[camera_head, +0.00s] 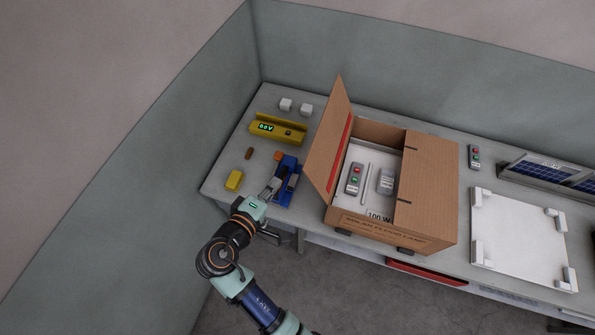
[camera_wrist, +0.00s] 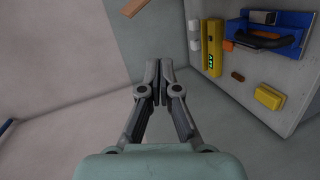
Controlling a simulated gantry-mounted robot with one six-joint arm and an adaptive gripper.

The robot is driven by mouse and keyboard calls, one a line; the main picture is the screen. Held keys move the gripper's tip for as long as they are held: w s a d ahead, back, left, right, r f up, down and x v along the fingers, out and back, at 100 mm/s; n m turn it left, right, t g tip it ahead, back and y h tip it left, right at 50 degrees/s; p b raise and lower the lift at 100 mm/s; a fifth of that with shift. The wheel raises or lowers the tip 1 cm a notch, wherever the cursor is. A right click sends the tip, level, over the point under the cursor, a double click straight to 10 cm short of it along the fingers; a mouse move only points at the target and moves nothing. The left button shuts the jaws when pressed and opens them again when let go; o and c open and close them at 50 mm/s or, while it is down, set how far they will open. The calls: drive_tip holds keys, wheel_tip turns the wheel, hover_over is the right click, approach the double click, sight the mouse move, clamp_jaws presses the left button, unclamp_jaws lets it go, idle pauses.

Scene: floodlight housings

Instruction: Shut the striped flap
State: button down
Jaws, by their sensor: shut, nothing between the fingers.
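The cardboard box (camera_head: 385,232) stands on the workbench. Its left flap (camera_head: 332,140), with a red stripe, stands up, tilted outward to the left. The box's right flap (camera_head: 427,185) lies folded inward over the right part. My gripper (camera_head: 272,188) is left of the box, by the blue holder and apart from the striped flap. In the wrist view my gripper (camera_wrist: 158,80) has its fingers together with nothing between them. A small brown piece (camera_wrist: 134,8) at the top edge there may be cardboard; too little shows to tell.
Inside the box are a remote (camera_head: 354,178) and a light-coloured part (camera_head: 386,182). A blue holder (camera_head: 287,181), a yellow device (camera_head: 276,129), a yellow block (camera_head: 234,180) and white cubes (camera_head: 306,110) are left of the box. A white panel (camera_head: 520,240) lies right.

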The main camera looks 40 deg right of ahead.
wheel_tip(320, 180, down, 6)
drive_tip(key=w+n+h+b, duration=0.2)
drive_tip(key=n+h+b, duration=0.2)
drive_tip(key=n+h, duration=0.1)
drive_tip(key=d+r+p, duration=0.2)
drive_tip(key=d+r, duration=0.1)
drive_tip(key=d, duration=0.8)
drive_tip(key=shift+s+d+r, duration=0.2)
drive_tip(key=shift+s+d, duration=0.2)
drive_tip(key=shift+r+p, duration=0.1)
drive_tip(key=shift+p, duration=0.2)
